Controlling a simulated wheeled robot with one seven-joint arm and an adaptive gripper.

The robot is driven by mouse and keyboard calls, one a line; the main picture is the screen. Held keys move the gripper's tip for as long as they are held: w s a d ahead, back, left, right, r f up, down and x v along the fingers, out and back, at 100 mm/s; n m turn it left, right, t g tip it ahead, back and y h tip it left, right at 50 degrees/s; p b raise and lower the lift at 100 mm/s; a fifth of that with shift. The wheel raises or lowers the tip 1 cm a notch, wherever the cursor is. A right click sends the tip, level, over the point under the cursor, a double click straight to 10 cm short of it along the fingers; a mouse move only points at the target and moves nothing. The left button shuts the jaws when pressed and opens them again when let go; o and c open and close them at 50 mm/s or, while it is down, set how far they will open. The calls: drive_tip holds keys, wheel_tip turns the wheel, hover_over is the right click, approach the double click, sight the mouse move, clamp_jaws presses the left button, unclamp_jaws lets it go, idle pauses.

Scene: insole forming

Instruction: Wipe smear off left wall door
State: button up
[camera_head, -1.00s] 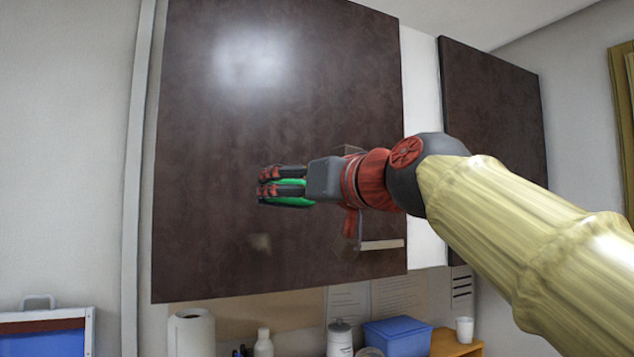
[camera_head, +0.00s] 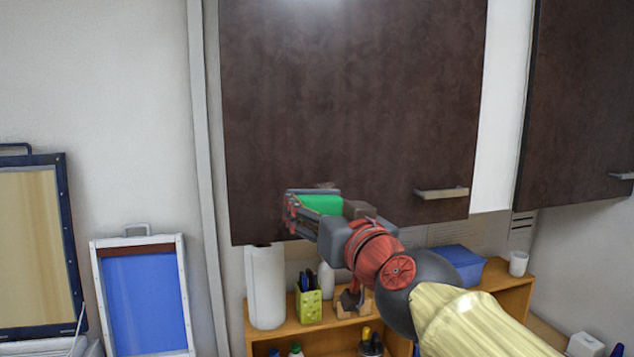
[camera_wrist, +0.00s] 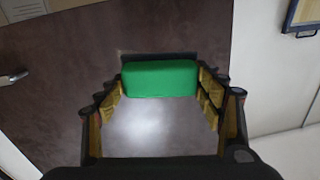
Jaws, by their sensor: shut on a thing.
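The left wall door (camera_head: 350,90) is dark brown with a pale handle (camera_head: 442,193) near its lower right. My gripper (camera_head: 316,208) is shut on a green sponge (camera_head: 320,204) in front of the door's lower part, left of the handle. A small greyish-brown smear (camera_head: 326,185) shows on the door just above the sponge, partly hidden by it. In the wrist view the sponge (camera_wrist: 160,79) spans between both fingers, with the door (camera_wrist: 75,60) behind and a strip of the smear (camera_wrist: 127,53) at its edge. I cannot tell whether the sponge touches the door.
A paper towel roll (camera_head: 266,288), a pen holder (camera_head: 308,302), a white bottle (camera_head: 327,280) and a blue box (camera_head: 456,264) stand on the wooden shelf (camera_head: 320,333) below. A second dark door (camera_head: 575,110) is at the right. Framed screens (camera_head: 145,300) stand at the left.

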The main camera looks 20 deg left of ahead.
drive_tip(key=shift+w+d+f+h, duration=0.15)
drive_tip(key=shift+f, duration=0.25)
drive_tip(key=shift+w+d+f+h, duration=0.15)
drive_tip(key=shift+f, duration=0.25)
drive_tip(key=shift+w+d+f, duration=0.1)
drive_tip(key=shift+w, duration=0.05)
drive_tip(key=shift+w+d+m, duration=0.1)
drive_tip(key=shift+m, duration=0.2)
drive_tip(key=shift+d, duration=0.1)
drive_tip(key=shift+w+d+r+t, duration=0.2)
drive_tip(key=shift+r+t, duration=0.1)
drive_tip(key=shift+r, duration=0.15)
drive_tip(key=shift+h, duration=0.4)
drive_tip(key=shift+b+x, duration=0.55)
drive_tip(key=shift+x, duration=2.45)
drive_tip(key=shift+x, duration=0.95)
drive_tip(key=shift+r, duration=0.15)
